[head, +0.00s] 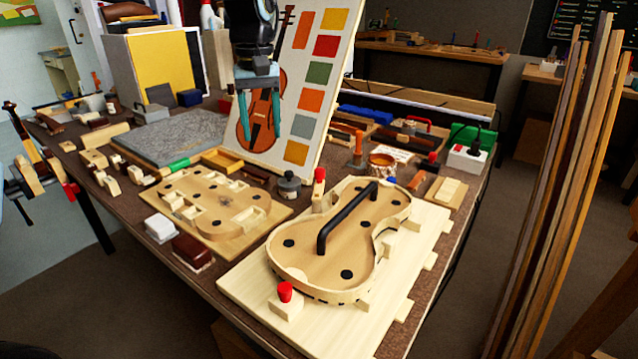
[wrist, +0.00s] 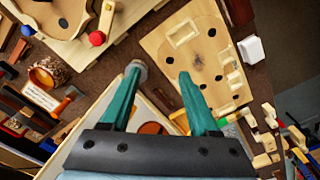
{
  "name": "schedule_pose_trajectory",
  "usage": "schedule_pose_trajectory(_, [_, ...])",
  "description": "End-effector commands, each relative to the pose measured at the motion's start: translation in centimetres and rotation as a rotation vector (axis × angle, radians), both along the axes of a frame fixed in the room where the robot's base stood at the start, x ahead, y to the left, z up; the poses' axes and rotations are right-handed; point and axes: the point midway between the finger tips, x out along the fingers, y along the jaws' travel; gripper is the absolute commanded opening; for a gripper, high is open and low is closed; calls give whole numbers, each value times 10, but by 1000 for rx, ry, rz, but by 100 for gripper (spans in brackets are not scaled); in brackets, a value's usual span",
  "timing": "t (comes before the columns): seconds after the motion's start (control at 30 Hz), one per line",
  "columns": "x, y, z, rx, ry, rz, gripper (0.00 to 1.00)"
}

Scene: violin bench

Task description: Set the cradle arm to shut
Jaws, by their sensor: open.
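The cradle is a pale violin-shaped wooden frame (head: 300,262) on a light board (head: 388,318) at front centre in the head view. A black bar (head: 348,218), bent down at its near end, spans its middle; I cannot tell for sure whether this is the cradle arm or how far it is closed. Red knobs (head: 285,292) and a blue knob (head: 391,181) stand around the rim. In the wrist view, a red knob (wrist: 97,38) shows beside a wooden piece. My gripper (head: 260,138) is open and empty, above the bench behind the cradle; its teal fingers (wrist: 160,74) show apart.
A second board with violin-shaped wooden parts (head: 215,205) lies left of the cradle. A grey lidded jar (head: 288,185) stands between them. A colour-swatch panel (head: 325,70) rises behind my gripper. Tall wooden strips (head: 560,180) stand at right, off the bench.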

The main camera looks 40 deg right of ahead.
Motion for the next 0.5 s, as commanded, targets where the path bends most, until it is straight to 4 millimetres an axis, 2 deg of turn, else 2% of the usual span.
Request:
schedule_pose_trajectory(0.03, [-18,-33,-10,1,6,-30,61])
schedule_pose_trajectory(0.1, [-37,-62,-8,6,13,-47,61])
schedule_pose_trajectory(0.2, [-57,-88,-5,10,19,-61,61])
schedule_pose_trajectory(0.37, [-67,-99,-7,16,24,-64,61])
schedule_pose_trajectory(0.5, [-67,-97,-24,19,25,-64,61])
